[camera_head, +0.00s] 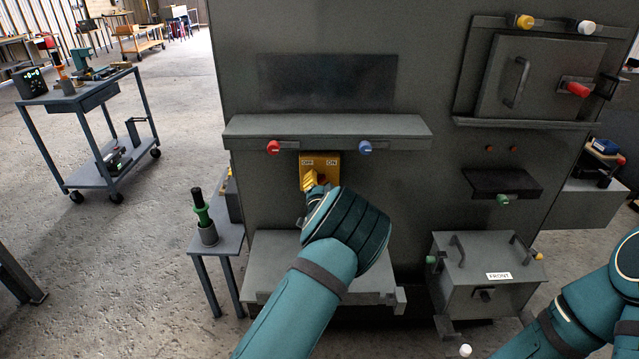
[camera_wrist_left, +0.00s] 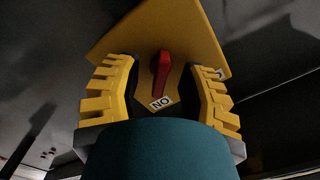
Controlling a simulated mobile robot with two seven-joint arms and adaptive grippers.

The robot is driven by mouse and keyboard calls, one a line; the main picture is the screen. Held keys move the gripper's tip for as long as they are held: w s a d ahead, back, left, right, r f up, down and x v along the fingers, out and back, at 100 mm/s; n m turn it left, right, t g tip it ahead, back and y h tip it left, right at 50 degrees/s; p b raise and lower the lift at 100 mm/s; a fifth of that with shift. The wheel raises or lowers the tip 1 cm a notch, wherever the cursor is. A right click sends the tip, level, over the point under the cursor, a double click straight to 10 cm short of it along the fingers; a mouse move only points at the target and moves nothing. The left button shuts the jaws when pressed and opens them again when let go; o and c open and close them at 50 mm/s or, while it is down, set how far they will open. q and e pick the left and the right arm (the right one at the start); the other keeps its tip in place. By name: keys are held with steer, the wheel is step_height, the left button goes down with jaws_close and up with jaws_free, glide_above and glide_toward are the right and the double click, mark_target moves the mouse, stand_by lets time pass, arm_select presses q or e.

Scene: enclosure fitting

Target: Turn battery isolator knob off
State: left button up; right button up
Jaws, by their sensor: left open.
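The battery isolator is a yellow plate (camera_head: 333,166) on the grey enclosure front, under a ledge, with OFF at its upper left and ON at its upper right. In the left wrist view the plate (camera_wrist_left: 150,38) carries a red knob (camera_wrist_left: 162,72). My left gripper (camera_head: 311,184) is at the plate and hides the knob in the head view. Its yellow fingers (camera_wrist_left: 160,92) are open, one either side of the knob with gaps. My right arm shows at the right edge, its gripper out of view.
The ledge (camera_head: 325,127) above the plate bears a red knob (camera_head: 273,147) and a blue knob (camera_head: 365,147). A grey shelf (camera_head: 270,272) juts out below. A box marked FRONT (camera_head: 485,262) stands to the right. A side table (camera_head: 222,243) stands left.

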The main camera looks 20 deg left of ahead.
arm_select(q)
steer(key=shift+w+a, duration=0.15)
steer(key=shift+w, duration=0.4)
jaws_close()
